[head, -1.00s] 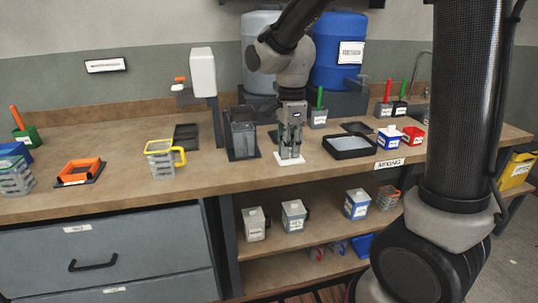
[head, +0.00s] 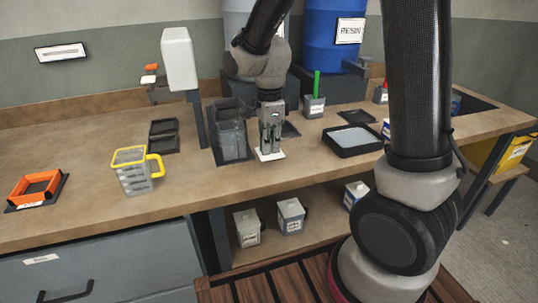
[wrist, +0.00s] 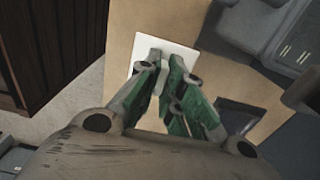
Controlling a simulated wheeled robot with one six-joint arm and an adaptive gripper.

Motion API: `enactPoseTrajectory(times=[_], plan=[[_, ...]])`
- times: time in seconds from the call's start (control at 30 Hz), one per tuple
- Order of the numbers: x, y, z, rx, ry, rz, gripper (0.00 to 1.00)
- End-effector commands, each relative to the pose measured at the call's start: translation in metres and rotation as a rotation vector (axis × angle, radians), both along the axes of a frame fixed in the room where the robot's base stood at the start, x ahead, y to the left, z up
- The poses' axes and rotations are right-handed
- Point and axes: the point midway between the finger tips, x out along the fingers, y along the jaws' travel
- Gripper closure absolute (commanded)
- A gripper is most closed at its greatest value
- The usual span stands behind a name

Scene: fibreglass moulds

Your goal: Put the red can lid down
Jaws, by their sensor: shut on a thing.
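A flat white square lid (head: 271,155) is at the fingertips of my gripper (head: 269,146), low over the front part of the wooden bench. No red shows on it. My gripper points down and is shut on the lid's middle. The wrist view also shows the white lid (wrist: 176,52) between the green-sided fingers, which hide part of it. I cannot tell whether the lid touches the bench. The red can is hidden in the current head view, behind my arm.
A grey container (head: 229,134) stands close left of my gripper. A black tray (head: 352,141) lies to its right. A yellow-handled jug (head: 133,172) and an orange frame (head: 37,188) stand farther left. Bare bench (head: 200,186) lies in front of the grey container.

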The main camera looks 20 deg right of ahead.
Motion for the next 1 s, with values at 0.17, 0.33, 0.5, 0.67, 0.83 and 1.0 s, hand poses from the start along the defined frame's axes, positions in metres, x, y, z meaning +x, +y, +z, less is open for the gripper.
enactPoseTrajectory(times=[0.17,0.33,0.5,0.67,0.83,1.0], plan=[[-0.001,0.000,-0.027,-0.001,0.003,0.000,1.00],[0.000,0.000,-0.037,0.000,-0.001,0.000,1.00],[0.000,0.000,-0.036,0.000,-0.001,0.000,1.00],[0.000,0.000,-0.039,0.000,0.000,0.000,0.88],[0.000,0.000,-0.039,0.000,0.000,0.000,0.70],[0.000,0.000,-0.039,0.000,0.000,0.000,0.70]])
